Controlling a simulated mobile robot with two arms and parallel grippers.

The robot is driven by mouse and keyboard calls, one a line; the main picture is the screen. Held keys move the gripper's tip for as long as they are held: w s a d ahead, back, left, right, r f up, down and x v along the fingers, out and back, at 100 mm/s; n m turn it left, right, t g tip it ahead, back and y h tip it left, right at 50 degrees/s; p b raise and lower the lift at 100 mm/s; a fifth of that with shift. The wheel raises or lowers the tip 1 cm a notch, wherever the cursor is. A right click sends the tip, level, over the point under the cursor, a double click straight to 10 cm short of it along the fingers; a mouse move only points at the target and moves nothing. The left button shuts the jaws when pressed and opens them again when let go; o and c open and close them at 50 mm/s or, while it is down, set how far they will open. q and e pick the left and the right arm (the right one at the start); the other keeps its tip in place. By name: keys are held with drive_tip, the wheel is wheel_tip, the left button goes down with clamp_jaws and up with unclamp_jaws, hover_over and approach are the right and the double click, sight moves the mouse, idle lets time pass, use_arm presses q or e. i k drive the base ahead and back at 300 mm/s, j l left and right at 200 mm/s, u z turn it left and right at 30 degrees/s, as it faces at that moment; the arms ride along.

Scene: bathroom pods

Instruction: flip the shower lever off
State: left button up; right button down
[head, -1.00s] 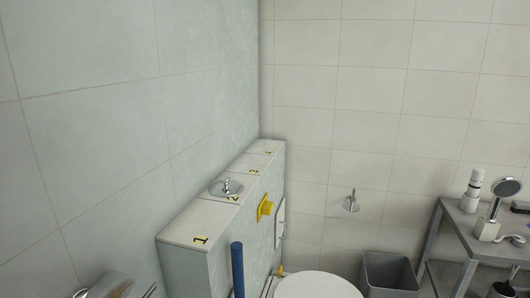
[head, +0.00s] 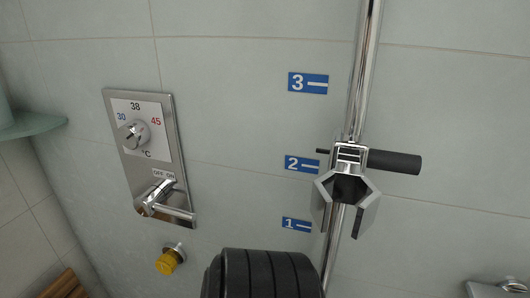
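The shower lever (head: 176,211) is a chrome handle low on a steel control panel (head: 172,155) on the tiled wall, left of centre in the head view. Its base is near the panel's left edge, and a bar reaches right and slightly down, under a small OFF/ON label (head: 163,173). A second short chrome piece slants up toward the label. I cannot tell surely which marking the lever points to. A round temperature knob (head: 134,134) with 30, 38 and 45 marks sits above.
A chrome rail (head: 364,75) with an empty angular holder (head: 345,187) and dark handle (head: 394,161) stands right of centre, beside blue number labels. A yellow-capped fitting (head: 170,261) is below the panel. A greenish shelf (head: 30,125) is at left. A black ribbed shape fills the bottom centre.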

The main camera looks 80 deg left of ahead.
sight(151, 201)
drive_tip(key=u, duration=3.4)
